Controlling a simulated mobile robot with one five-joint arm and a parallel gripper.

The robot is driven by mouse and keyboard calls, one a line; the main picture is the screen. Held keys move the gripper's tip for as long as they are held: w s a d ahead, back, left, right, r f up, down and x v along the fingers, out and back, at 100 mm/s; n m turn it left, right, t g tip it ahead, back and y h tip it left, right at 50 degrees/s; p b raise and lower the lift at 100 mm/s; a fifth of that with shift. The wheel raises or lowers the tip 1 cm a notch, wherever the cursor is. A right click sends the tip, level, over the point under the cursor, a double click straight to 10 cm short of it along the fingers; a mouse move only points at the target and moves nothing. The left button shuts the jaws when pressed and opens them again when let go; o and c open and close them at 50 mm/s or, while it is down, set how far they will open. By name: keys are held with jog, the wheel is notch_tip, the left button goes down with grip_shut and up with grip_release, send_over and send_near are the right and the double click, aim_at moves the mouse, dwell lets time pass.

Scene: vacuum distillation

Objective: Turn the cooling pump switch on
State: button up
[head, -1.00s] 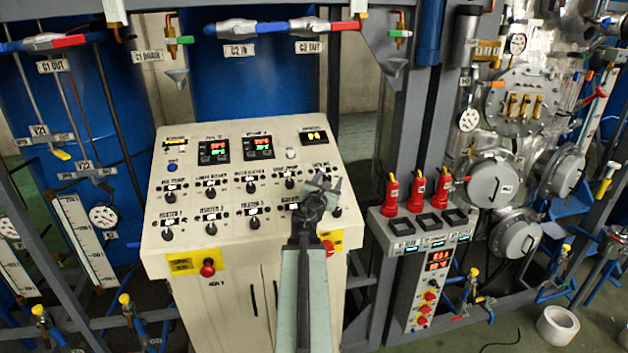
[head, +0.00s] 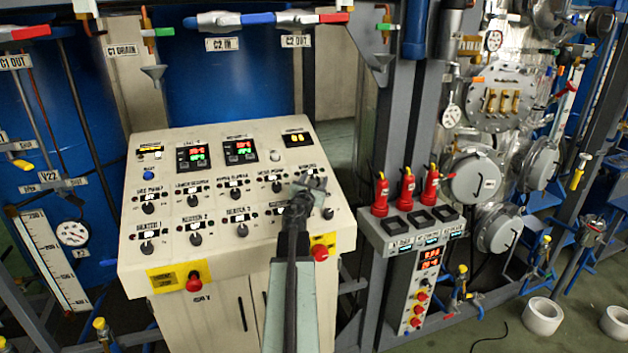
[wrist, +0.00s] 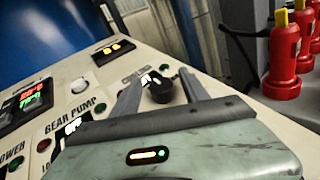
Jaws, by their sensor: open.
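The sloped cream control panel (head: 215,262) carries rows of black rotary switches. My gripper (head: 314,186) is over the panel's right end in the head view and hides part of the upper row there. In the wrist view, my gripper (wrist: 160,84) is open. A "GEAR PUMP" label (wrist: 75,117) lies to the left.
Another black knob (head: 328,213) sits just right of my gripper. A red emergency button (head: 320,252) is on the panel's front edge. A blue tank (head: 225,80) is behind the panel.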

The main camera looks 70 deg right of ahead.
jog(key=shift+w+d, duration=0.15)
jog(key=shift+d, duration=0.4)
jog(key=shift+a, duration=0.1)
grip_shut()
